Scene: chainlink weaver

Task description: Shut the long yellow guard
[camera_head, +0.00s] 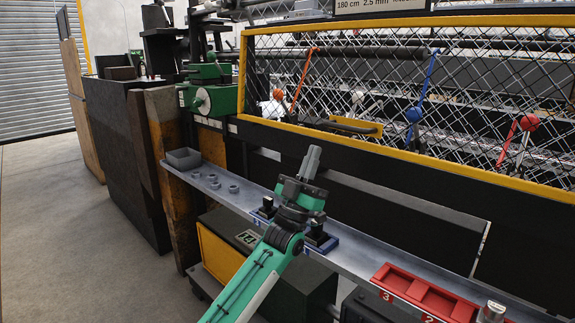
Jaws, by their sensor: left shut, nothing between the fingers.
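The long yellow guard (400,153) is a yellow-framed panel of wire mesh. It runs along the machine from the upper middle to the right edge, where it goes out of view. Machine parts show behind its mesh. A dark handle with a yellow plate (360,128) shows at its lower left part. I cannot tell whether the guard is fully shut. My left gripper (312,160) is shut and empty, pointing up in front of the dark panel below the guard's lower rail. It appears apart from the guard. My right gripper is not in view.
A grey ledge (345,252) runs below the guard, with a small grey box (183,158) and several rings. A red tray (425,292) lies at its right end. A green machine unit (208,90) stands left of the guard. The floor at left is clear.

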